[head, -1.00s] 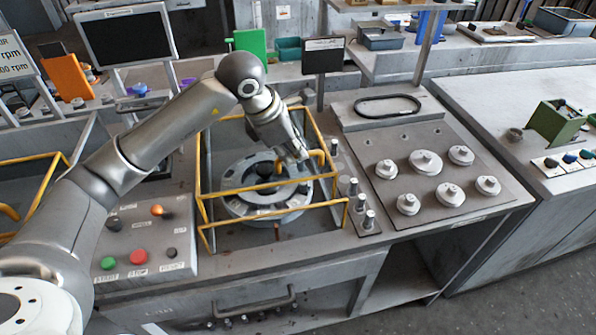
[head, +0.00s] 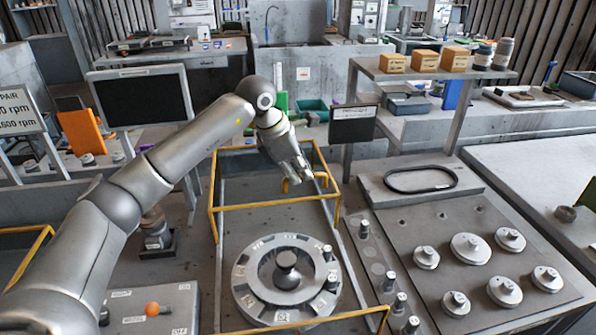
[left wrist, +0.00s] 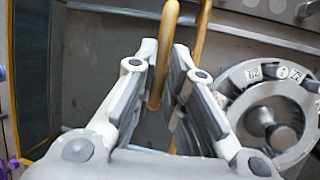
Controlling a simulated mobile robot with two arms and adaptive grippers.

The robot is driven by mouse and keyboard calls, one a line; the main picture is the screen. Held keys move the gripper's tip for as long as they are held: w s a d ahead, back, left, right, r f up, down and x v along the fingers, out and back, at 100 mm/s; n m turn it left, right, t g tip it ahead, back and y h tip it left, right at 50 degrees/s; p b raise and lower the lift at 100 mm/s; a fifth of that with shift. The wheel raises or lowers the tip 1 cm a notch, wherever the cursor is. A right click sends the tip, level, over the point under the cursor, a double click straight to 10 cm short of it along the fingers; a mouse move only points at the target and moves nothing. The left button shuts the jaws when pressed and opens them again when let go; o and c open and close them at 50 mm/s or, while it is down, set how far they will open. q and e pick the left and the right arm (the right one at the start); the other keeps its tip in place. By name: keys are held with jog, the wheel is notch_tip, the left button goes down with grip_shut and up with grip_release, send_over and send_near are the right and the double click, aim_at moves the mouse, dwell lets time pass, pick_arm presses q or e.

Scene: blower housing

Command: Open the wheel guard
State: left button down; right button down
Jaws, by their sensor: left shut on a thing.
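The wheel guard (head: 272,202) is a yellow bar frame, standing raised towards the back of its bay in the head view. The handled wheel (head: 238,282), a grey ring with a central hub, lies in front of it with its top largely uncovered. My left gripper (head: 298,176) is shut on the guard's yellow handle (head: 288,185). In the left wrist view, the handle (left wrist: 159,70) passes between the two fingers, and the wheel (left wrist: 268,110) shows at the right. My right gripper is not in view.
A yellow bar (head: 345,318) crosses the front of the bay. Several metal pegs (head: 400,302) stand right of the wheel. A plate with several round knobs (head: 470,247) and a black ring (head: 420,179) lie further right. A dark monitor (head: 140,96) stands behind my arm.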

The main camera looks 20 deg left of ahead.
pick_arm(q)
jog(key=shift+w+a+r, duration=0.15)
jog(key=shift+r, duration=0.05)
jog(key=c, duration=1.7)
grip_release()
jog(key=shift+c, duration=0.2)
jog(key=shift+o, duration=1.3)
jog(key=shift+w+f, duration=0.15)
jog(key=v, duration=1.2)
